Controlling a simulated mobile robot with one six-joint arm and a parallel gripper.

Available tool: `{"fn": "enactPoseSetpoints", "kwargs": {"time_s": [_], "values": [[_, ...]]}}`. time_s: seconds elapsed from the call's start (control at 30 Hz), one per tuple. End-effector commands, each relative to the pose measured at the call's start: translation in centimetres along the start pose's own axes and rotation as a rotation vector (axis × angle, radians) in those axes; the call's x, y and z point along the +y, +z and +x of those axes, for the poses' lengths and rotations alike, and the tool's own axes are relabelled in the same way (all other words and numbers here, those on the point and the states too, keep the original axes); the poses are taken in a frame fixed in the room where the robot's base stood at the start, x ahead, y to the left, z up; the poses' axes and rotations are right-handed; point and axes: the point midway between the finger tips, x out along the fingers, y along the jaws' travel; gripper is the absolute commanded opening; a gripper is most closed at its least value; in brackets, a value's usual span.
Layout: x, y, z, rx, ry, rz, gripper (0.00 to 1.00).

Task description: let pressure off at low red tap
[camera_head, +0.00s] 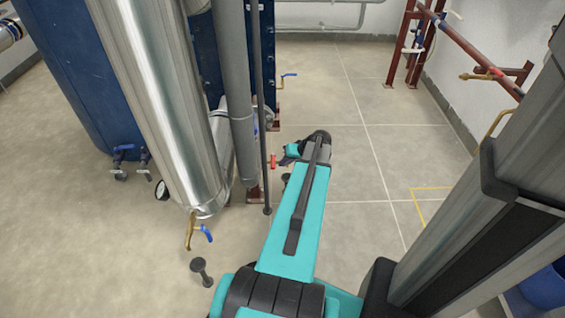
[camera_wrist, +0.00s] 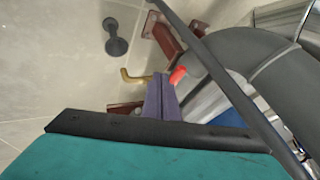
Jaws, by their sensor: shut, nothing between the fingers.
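The low red tap (camera_head: 273,161) shows as a small red handle just left of the end of my arm in the head view. In the wrist view its red handle (camera_wrist: 178,75) is beside the fingertips, on their right, and a bent brass spout (camera_wrist: 135,77) shows to their left. My gripper (camera_wrist: 159,80) is shut with its fingers together, holding nothing. Its tips overlap the tap in the picture; I cannot tell whether they touch it. The fingers hide the middle of the tap's body. In the head view the gripper (camera_head: 288,157) is mostly hidden behind my arm.
A grey pipe (camera_wrist: 260,50) and a thin dark rod (camera_wrist: 215,70) run close on the right. A dark floor post (camera_wrist: 115,38) and a red-brown bracket (camera_wrist: 168,38) stand nearby. A blue-handled tap (camera_head: 205,233) is under the silver cylinder (camera_head: 150,90). Open floor (camera_head: 350,170) lies to the right.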

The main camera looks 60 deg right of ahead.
Motion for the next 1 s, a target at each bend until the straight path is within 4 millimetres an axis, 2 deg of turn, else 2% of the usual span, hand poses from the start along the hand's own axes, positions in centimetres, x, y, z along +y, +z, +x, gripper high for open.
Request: {"fn": "enactPoseSetpoints", "kwargs": {"time_s": [0.17,0.3,0.7,1.0], "values": [[1.6,-0.4,-0.6,0.002,0.003,-0.005,0.0],[1.1,-0.3,-3.4,0.004,0.004,-0.006,0.0],[0.9,-0.1,-9.2,0.003,0.005,-0.008,0.0],[0.9,-0.1,-10.5,0.001,0.004,-0.009,0.0]]}}
